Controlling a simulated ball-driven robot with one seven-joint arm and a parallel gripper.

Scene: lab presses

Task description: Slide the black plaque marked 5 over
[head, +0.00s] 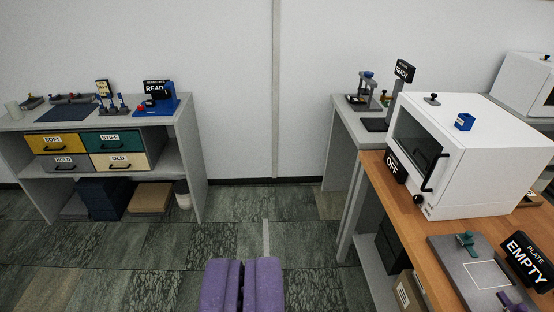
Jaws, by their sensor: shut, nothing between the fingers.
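I see no black plaque that I can read as a 5. Black plaques in view read OFF (392,166) on the wooden bench at right, PLATE EMPTY (527,260) at the right edge, and READY (404,71) on the grey table behind. Another sign reading READY (156,88) stands on the left bench. My gripper (242,285) shows as two purple fingers at the bottom middle, pressed together and empty. It is over open floor, apart from both benches.
A white oven-like box (480,150) stands on the wooden bench (378,178), with a grey press plate (450,275) in front. The left bench has drawers labelled SOFT, STIFF, HOLD and OLD (118,161). The tiled floor (235,220) between the benches is clear.

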